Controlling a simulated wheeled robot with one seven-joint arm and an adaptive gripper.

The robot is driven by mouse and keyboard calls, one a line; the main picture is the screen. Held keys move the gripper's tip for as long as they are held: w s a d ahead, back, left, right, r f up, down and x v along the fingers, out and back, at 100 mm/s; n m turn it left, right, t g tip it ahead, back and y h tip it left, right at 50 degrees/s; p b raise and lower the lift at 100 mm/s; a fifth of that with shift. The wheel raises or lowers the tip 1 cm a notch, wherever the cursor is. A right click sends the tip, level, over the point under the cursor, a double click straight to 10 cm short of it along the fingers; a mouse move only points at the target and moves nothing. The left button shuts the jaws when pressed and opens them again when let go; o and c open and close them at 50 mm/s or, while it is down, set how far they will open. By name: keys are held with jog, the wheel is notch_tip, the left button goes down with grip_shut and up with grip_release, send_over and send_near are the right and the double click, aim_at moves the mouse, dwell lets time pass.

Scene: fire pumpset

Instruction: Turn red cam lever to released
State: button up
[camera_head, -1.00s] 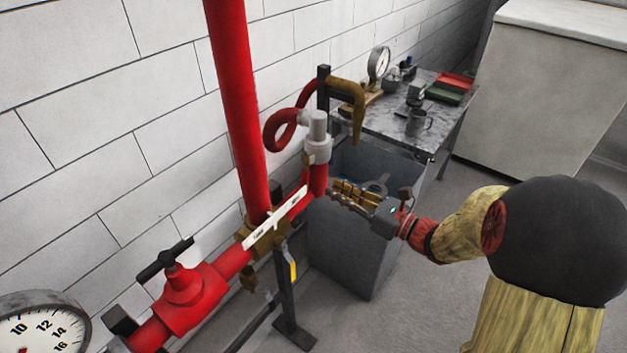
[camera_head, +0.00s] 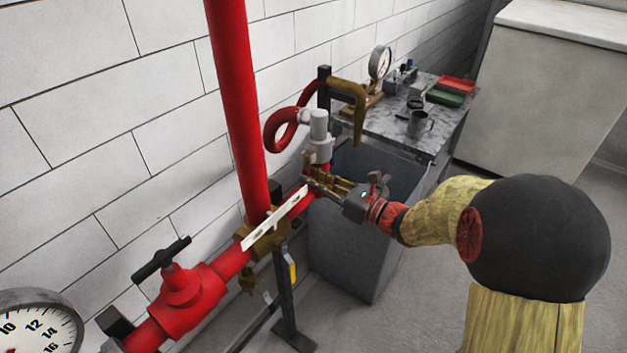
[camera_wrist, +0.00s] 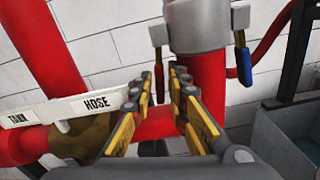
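The grey cam coupling (camera_wrist: 195,22) sits on top of the upright red pipe, and it also shows in the head view (camera_head: 318,150). The red cam lever (camera_wrist: 159,82) hangs down at its left side in the wrist view. A blue lever (camera_wrist: 245,64) hangs at its right side. My gripper (camera_wrist: 165,76) points at the coupling's lower left, its fingers apart, with the red lever seen between the fingertips. Whether they touch it I cannot tell. In the head view my gripper (camera_head: 311,181) is just below the coupling, and the red lever is not clear there.
A white TANK/HOSE label bar (camera_wrist: 70,108) lies close left of my fingers, above a brass valve body (camera_head: 265,237). A red riser (camera_head: 232,100) stands at left. A grey bin (camera_head: 355,260) and a workbench (camera_head: 425,132) stand behind.

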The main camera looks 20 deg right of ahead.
jog(key=shift+c, duration=1)
grip_shut()
